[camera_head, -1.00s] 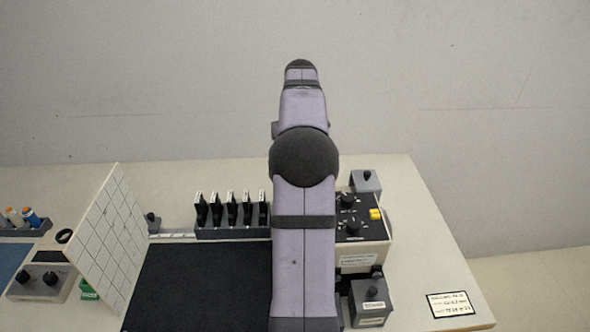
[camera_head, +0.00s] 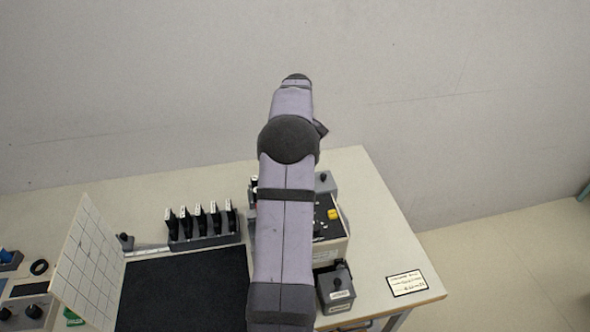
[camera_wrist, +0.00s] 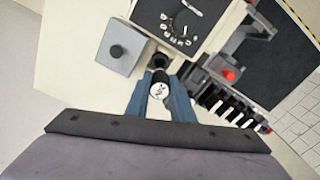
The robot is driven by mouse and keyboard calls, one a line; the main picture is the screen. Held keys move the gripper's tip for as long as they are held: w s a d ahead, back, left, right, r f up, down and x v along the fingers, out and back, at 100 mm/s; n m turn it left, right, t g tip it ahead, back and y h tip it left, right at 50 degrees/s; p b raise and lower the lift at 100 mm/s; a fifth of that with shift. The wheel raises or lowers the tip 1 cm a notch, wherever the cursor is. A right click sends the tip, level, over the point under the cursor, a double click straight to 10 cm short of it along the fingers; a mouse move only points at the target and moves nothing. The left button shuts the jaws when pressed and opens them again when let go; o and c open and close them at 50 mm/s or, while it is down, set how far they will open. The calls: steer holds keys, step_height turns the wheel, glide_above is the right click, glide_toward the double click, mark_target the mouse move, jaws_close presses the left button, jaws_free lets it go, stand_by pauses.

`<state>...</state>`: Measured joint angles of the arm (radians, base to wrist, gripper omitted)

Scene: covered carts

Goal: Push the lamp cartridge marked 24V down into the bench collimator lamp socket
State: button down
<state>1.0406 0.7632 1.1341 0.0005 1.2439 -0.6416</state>
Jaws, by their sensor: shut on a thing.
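In the wrist view my gripper (camera_wrist: 161,77) is shut on a dark lamp cartridge (camera_wrist: 158,91) with a round white end. The marking on that end is small and tilted; I cannot read it surely. Just beyond the fingertips is a dark round opening (camera_wrist: 160,62), which looks like the lamp socket, beside the box with a black dial panel (camera_wrist: 180,18). I cannot tell whether the cartridge touches it. In the head view my arm hides the gripper, cartridge and socket; the dial box (camera_head: 333,240) shows partly behind it.
A grey block with a black knob (camera_wrist: 123,52) stands close left of the fingers in the wrist view. A rack of black pieces (camera_head: 203,226) stands left of my arm in the head view.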

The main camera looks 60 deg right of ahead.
steer(key=shift+f, duration=0.1)
steer(key=shift+f, duration=2.45)
steer(key=shift+f+b, duration=0.15)
steer(key=shift+b, duration=0.15)
steer(key=shift+f, duration=0.2)
steer(key=shift+p, duration=0.3)
steer(key=shift+f+b, duration=0.9)
steer(key=shift+f, duration=0.75)
steer(key=c, duration=1.5)
jaws_free()
steer(key=shift+o, duration=0.2)
steer(key=shift+r, duration=0.15)
